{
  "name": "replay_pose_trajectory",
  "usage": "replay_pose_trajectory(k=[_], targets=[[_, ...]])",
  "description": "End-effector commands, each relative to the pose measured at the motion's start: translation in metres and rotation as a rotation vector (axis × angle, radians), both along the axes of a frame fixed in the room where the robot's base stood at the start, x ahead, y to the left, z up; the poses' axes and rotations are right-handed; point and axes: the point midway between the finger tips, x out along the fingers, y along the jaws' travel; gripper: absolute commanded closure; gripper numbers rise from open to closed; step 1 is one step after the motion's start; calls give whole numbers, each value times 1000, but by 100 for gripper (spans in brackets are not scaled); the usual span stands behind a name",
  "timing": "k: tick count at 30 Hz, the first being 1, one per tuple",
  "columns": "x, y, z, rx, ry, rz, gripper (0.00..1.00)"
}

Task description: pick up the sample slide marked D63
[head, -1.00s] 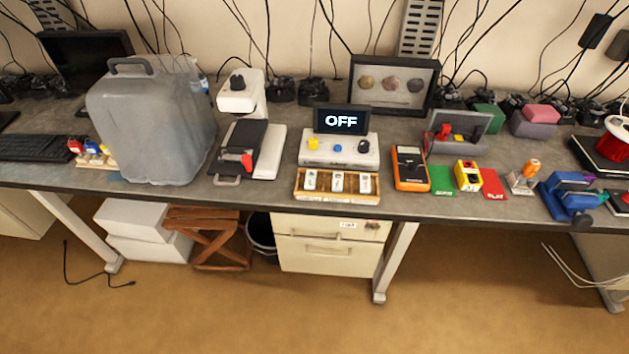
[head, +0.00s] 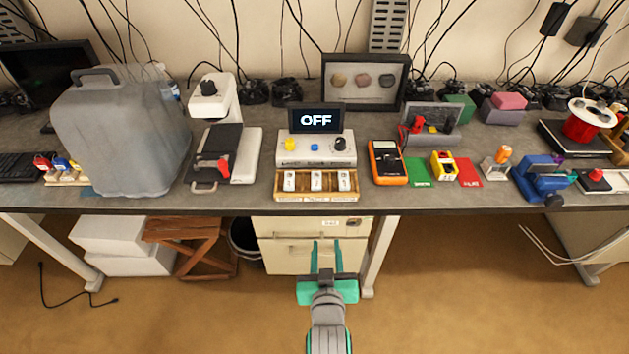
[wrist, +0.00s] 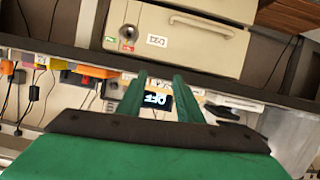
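Three small white sample slides stand in a row in a wooden tray (head: 317,197) at the bench's front edge: a left slide (head: 290,181), a middle slide (head: 316,181) and a right slide (head: 343,181). Their marks are too small to read, so I cannot tell which is D63. My gripper (head: 327,243) is in front of the drawer cabinet, below and nearer than the tray, its green fingers apart and empty. In the wrist view my gripper (wrist: 160,82) also shows its two fingers apart, with the picture upside down.
Behind the tray stands a control box (head: 314,150) with an OFF screen (head: 316,119). An orange multimeter (head: 387,163) stands close to its right, a black-and-white device (head: 222,155) to its left. The bench edge overhangs the drawer cabinet (head: 300,256). The floor in front is clear.

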Motion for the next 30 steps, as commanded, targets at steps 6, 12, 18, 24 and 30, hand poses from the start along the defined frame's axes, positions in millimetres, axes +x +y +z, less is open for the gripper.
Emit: replay_pose_trajectory(k=[6, 12, 18, 24, 30], targets=[[52, 11, 48, 30, 15, -4, 67], [78, 17, 81, 61, 40, -10, 67], [88, 20, 94, 76, 54, -11, 67], [112, 20, 84, 78, 58, -11, 67], [134, 21, 75, 78, 56, -11, 67]])
